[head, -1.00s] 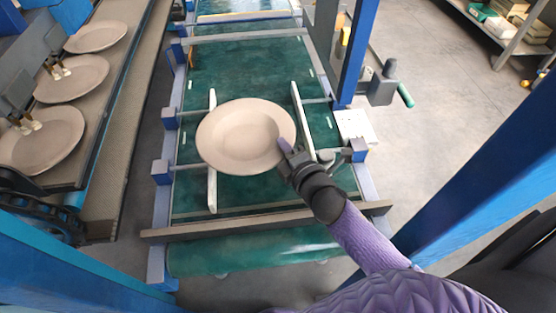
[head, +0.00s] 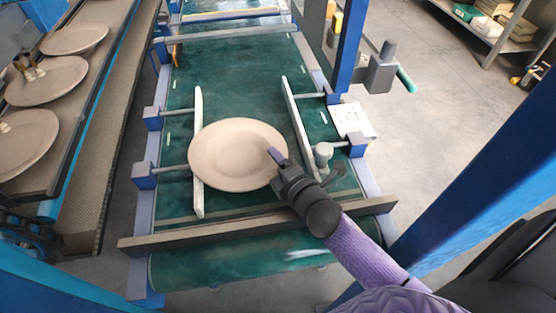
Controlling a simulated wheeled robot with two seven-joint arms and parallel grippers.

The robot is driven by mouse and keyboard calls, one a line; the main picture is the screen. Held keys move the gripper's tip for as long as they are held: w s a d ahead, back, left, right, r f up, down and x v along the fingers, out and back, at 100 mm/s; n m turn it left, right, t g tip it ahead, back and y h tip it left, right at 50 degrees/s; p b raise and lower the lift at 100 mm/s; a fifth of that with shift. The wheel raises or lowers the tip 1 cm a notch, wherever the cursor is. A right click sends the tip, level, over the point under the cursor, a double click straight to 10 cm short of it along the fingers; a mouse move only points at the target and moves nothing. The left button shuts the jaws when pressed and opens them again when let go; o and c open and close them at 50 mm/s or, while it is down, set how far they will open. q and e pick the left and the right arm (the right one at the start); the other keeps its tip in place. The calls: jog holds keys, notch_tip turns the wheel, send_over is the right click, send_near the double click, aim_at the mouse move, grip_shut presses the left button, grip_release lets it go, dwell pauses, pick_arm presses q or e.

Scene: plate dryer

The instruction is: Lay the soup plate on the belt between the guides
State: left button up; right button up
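The soup plate (head: 232,166) is a beige round plate in the middle of the head view, over the green belt (head: 240,75). Its left edge covers part of the left white guide (head: 198,110); its right edge lies near the right white guide (head: 297,115). My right gripper (head: 276,156) is at the plate's right front rim, with one finger over the top face. The other finger is hidden, and it appears shut on the rim. The gap between plate and belt cannot be judged. My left gripper is not in view.
A side conveyor (head: 118,130) at the left carries several similar plates (head: 75,39). A dark crossbar (head: 250,228) spans the belt's near end. A blue post (head: 350,45) stands at the right of the belt. Shelves with boxes (head: 487,27) stand far right.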

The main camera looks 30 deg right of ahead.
jog(key=shift+r, duration=0.35)
jog(key=shift+s+r+p, duration=0.1)
jog(key=shift+s+p, duration=0.2)
jog(key=shift+p, duration=0.15)
jog(key=s, duration=0.3)
jog(key=s+r+p, duration=0.1)
jog(key=s, duration=0.6)
jog(key=shift+d+r, duration=0.25)
jog(key=shift+r, duration=0.15)
jog(key=shift+s+r, duration=0.1)
jog(key=shift+s, duration=0.5)
